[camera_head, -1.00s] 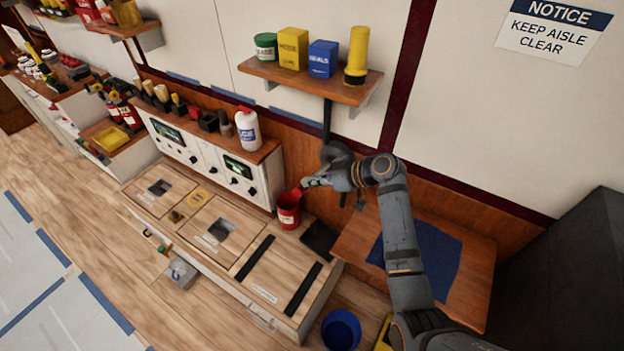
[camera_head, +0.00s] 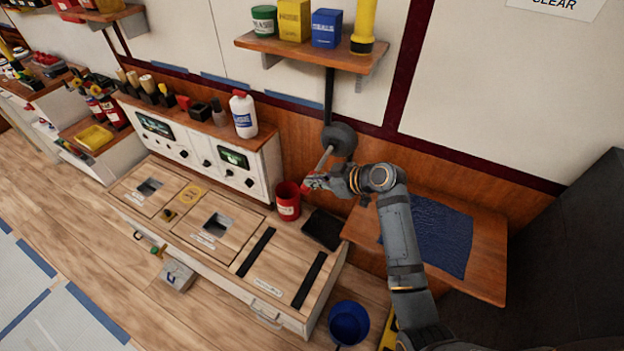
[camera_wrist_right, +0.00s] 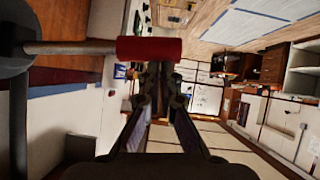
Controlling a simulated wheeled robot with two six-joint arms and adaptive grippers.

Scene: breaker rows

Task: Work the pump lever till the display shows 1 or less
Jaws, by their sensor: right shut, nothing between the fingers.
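The pump lever has a dark round hub (camera_head: 340,139) on the wall post under the shelf. Its grey bar (camera_head: 325,160) slants down and left to a red grip (camera_head: 309,184). In the right wrist view the bar (camera_wrist_right: 72,47) runs from the hub at the left to the red grip (camera_wrist_right: 150,49). My right gripper (camera_head: 317,183) is shut and empty. Its fingertips (camera_wrist_right: 157,72) are close by the grip; contact cannot be told. Displays are the console's right screen (camera_head: 233,158) and left screen (camera_head: 155,125), too small to read. My left gripper is out of view.
A red bucket (camera_head: 288,204) stands on the bench just below the grip. A dark tray (camera_head: 322,230) and a wooden table with a blue cloth (camera_head: 437,232) are nearby. The shelf (camera_head: 300,50) with containers is above. A blue bucket (camera_head: 348,324) stands on the floor.

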